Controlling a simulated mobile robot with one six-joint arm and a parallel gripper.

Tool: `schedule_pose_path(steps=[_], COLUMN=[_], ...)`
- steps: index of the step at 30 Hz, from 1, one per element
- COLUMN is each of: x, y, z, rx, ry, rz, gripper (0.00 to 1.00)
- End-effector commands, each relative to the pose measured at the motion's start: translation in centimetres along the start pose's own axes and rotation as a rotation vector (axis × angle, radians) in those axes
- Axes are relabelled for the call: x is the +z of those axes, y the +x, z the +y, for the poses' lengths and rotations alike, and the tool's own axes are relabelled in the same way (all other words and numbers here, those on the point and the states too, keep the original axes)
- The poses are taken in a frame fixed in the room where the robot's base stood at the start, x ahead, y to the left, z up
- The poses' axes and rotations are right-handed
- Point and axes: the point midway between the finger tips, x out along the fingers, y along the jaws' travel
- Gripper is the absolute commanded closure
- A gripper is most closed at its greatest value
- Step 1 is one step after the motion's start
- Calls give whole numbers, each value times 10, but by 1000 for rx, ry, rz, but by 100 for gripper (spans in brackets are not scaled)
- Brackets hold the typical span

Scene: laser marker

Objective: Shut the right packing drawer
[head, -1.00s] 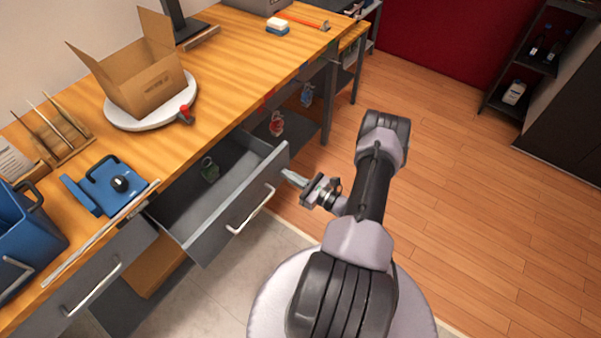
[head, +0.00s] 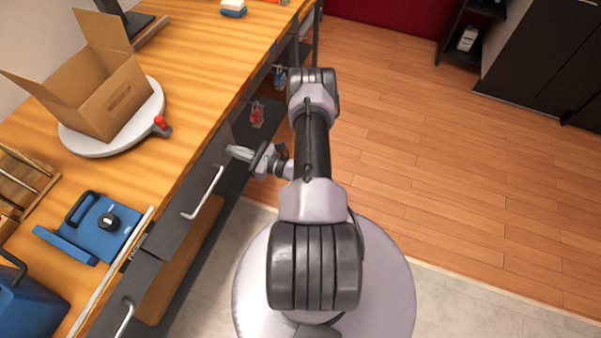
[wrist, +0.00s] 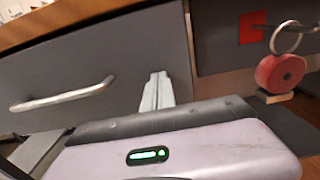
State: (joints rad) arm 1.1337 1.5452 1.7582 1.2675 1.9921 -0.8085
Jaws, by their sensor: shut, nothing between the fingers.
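The right packing drawer (head: 190,205) is a dark grey front with a silver bar handle, under the wooden bench top. Its inside no longer shows in the head view; I cannot tell whether its front sits fully flush. In the wrist view the drawer front (wrist: 120,55) fills the left and middle, with its handle at left. My gripper (head: 240,153) is shut and empty. In the wrist view its fingertips (wrist: 156,90) are at the right part of the drawer front, right of the handle, touching or very close to it.
Another drawer handle (head: 125,318) shows nearer, at lower left. A red tag on a ring (wrist: 280,72) hangs right of the drawer. On the bench (head: 195,110) stand an open cardboard box (head: 115,100) on a round turntable and a blue device (head: 95,228). Open floor lies to the right.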

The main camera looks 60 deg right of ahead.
Motion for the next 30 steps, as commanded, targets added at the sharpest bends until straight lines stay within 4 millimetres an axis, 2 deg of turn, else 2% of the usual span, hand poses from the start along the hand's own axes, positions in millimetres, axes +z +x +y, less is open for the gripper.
schedule_pose_path(steps=[12, 30], x=[0, 2], y=[18, 18], z=[0, -6], rx=[1, 3], ry=[-1, -6], rz=[-1, -7], gripper=[100, 100])
